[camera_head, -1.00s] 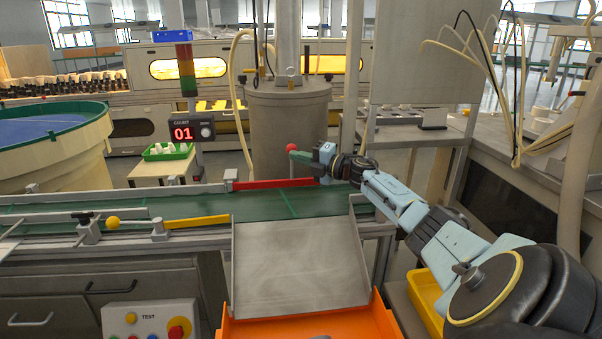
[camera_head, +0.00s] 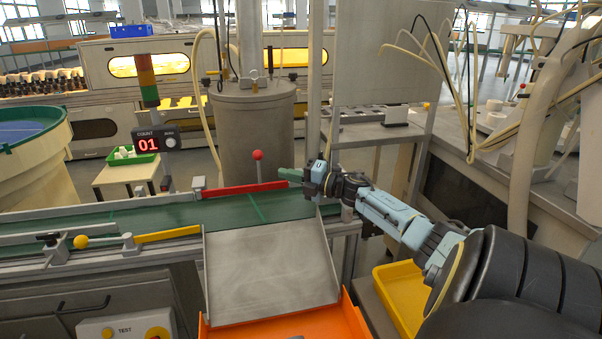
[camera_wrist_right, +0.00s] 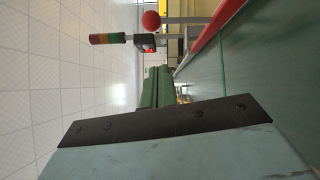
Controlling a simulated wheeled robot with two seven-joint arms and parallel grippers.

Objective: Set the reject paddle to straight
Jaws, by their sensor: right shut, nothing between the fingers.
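A red paddle bar (camera_head: 245,188) lies along the far edge of the green conveyor belt (camera_head: 262,207), about parallel to it. A red ball knob (camera_head: 257,155) stands on a post at its far side; the wrist view shows the knob (camera_wrist_right: 151,20) too. A second, yellow bar (camera_head: 168,235) with a yellow ball knob (camera_head: 81,242) lies along the near edge. I cannot tell from labels which is the reject paddle. My right gripper (camera_head: 285,174) is shut and empty, its green fingertips (camera_wrist_right: 156,88) right of and below the red knob, apart from it. My left gripper is out of view.
A metal chute (camera_head: 268,265) slopes from the belt to an orange bin (camera_head: 290,325). A yellow bin (camera_head: 405,290) stands under my right arm. A grey tank (camera_head: 252,130) and a counter display (camera_head: 155,142) stand behind the belt.

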